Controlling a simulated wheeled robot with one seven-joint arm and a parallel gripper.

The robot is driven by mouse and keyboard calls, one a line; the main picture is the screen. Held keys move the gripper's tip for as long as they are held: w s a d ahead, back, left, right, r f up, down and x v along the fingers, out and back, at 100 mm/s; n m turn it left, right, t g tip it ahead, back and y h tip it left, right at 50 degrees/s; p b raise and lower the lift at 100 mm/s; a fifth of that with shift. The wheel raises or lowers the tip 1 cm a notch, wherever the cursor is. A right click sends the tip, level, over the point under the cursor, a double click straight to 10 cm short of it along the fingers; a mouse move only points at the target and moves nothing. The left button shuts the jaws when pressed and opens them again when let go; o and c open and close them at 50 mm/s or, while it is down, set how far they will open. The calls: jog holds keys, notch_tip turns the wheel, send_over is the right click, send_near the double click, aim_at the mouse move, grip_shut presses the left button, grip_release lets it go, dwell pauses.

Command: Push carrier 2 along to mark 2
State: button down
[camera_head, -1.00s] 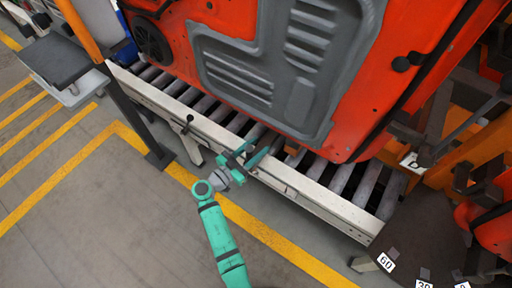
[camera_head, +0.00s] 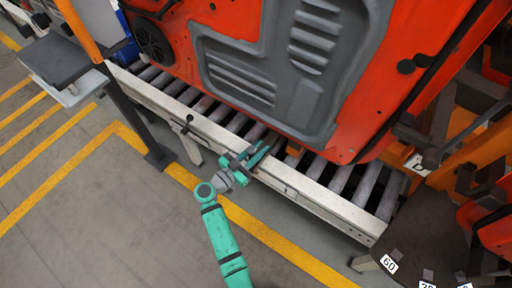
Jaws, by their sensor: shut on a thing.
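A large orange-red door panel with a grey inner panel (camera_head: 300,85) stands over the roller conveyor (camera_head: 215,130). A small orange part (camera_head: 295,152) shows under its lower edge, between the rollers; I take it for part of carrier 2, whose body is mostly hidden. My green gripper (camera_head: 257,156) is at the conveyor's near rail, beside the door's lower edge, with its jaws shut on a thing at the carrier. The exact grip point is too small to make out. No mark labelled 2 can be read on the conveyor.
The conveyor's pale near rail (camera_head: 325,203) runs below the door, with a black lever (camera_head: 187,121) on it. A dark post (camera_head: 140,120) stands left. Number signs such as 60 (camera_head: 389,264) sit lower right. The floor at lower left is clear.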

jog(key=shift+s+d, duration=0.15)
jog(key=shift+d, duration=0.15)
jog(key=c, duration=1.7)
grip_release()
jog(key=shift+o, duration=0.6)
jog(key=shift+a, duration=0.2)
jog(key=shift+a, duration=0.25)
jog(key=shift+d, duration=0.15)
jog(key=v, duration=1)
jog(key=shift+s+a, duration=0.15)
jog(key=shift+a, duration=0.15)
